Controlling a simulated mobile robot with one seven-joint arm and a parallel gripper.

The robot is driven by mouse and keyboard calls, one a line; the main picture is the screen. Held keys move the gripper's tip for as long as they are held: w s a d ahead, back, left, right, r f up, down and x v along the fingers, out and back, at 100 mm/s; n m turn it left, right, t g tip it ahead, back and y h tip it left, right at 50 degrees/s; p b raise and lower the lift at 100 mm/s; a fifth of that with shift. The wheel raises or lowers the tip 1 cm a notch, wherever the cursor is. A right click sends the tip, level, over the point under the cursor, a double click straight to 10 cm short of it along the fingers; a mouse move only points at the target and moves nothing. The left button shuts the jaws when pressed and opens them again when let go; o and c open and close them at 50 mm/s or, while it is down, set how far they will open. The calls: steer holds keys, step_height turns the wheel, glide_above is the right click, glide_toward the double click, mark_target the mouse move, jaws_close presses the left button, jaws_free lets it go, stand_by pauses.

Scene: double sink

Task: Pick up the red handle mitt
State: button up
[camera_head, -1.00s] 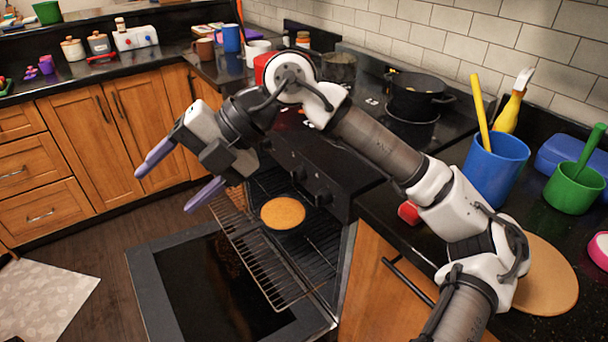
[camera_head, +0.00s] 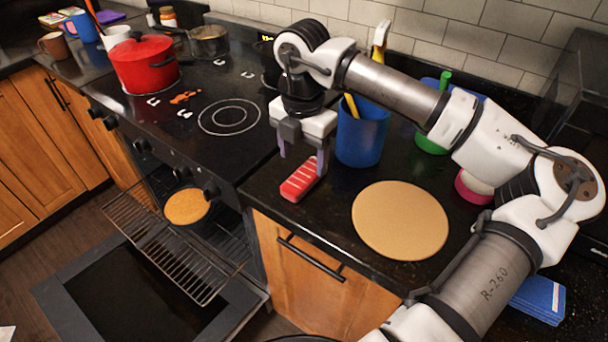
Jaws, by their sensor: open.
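The red handle mitt (camera_head: 300,181) is a small red piece with white stripes. It lies on the black counter near the front edge, just right of the stove. My gripper (camera_head: 302,160) points down over the mitt with its two purple-grey fingers apart. The right fingertip overlaps the mitt's upper end in the picture, and the left finger is just behind its left side. I cannot tell whether the fingers touch the mitt.
A blue utensil container (camera_head: 361,135) stands close behind and right of my gripper. A round tan board (camera_head: 400,220) lies to the right. A red pot (camera_head: 145,66) sits on the stove. The oven door is down, with a pan (camera_head: 187,207) on the pulled-out rack.

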mark_target(300, 178)
steer(key=shift+w+a+f+p, duration=0.15)
steer(key=shift+f+p, duration=0.5)
steer(key=shift+f, duration=1)
steer(key=shift+w+a+f+p, duration=0.15)
steer(key=shift+f+p, duration=0.45)
steer(key=shift+f, duration=1)
steer(key=c, duration=1.2)
